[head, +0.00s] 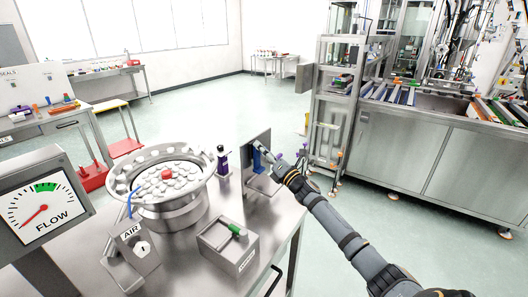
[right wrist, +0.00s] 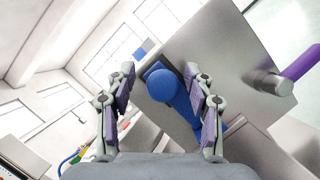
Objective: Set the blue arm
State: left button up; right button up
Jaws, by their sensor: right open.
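The blue arm (head: 256,160) is a blue lever on an upright metal plate (head: 262,138) at the right part of the steel table. In the right wrist view the blue arm (right wrist: 184,102) runs diagonally, with a round blue knob (right wrist: 161,85) toward the camera. My right gripper (head: 268,156) is open close to the blue arm. In the right wrist view the fingers of the right gripper (right wrist: 164,88) stand on either side of the knob; I cannot tell whether they touch it. My left gripper is not in view.
A bowl feeder (head: 160,202) with pale caps and one red piece stands left on the table. A dark bottle-like post (head: 221,160) stands near the plate. A FLOW gauge (head: 44,207) is at far left.

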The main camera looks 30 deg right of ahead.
jog(key=shift+s, duration=0.1)
jog(key=v, duration=1.1)
jog(key=shift+s+f, duration=0.15)
jog(key=shift+s, duration=0.25)
jog(key=shift+d, duration=0.1)
jog(key=shift+f, duration=0.1)
